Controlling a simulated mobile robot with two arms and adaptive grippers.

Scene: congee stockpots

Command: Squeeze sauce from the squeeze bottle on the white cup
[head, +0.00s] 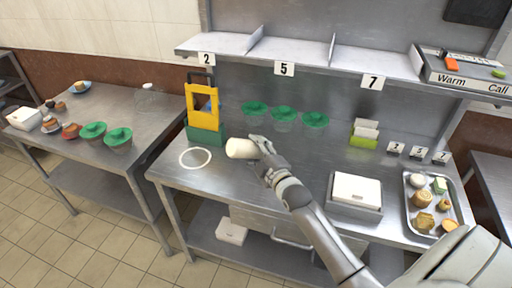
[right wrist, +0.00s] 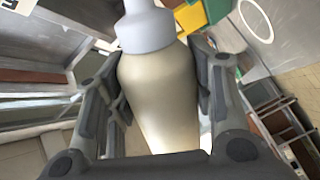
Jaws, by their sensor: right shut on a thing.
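The squeeze bottle (head: 240,148) has a cream body and is tilted well over above the steel counter, right of a white ring marking. My right gripper (head: 262,150) is shut on it. In the right wrist view the bottle (right wrist: 160,95) sits between both fingers of the gripper (right wrist: 160,100), with its pale grey cap beyond them. In the head view I cannot make out the cap. I cannot pick out a white cup for certain; a small clear or whitish container (head: 148,92) stands on the left table. My left gripper is not in view.
The white ring (head: 195,157) on the counter is empty. A yellow and green carrier (head: 203,110) stands behind it. Several green-lidded cups (head: 284,113) stand at the back. A white box (head: 357,190) and a food tray (head: 432,203) are on the right. A shelf (head: 300,55) overhangs the back.

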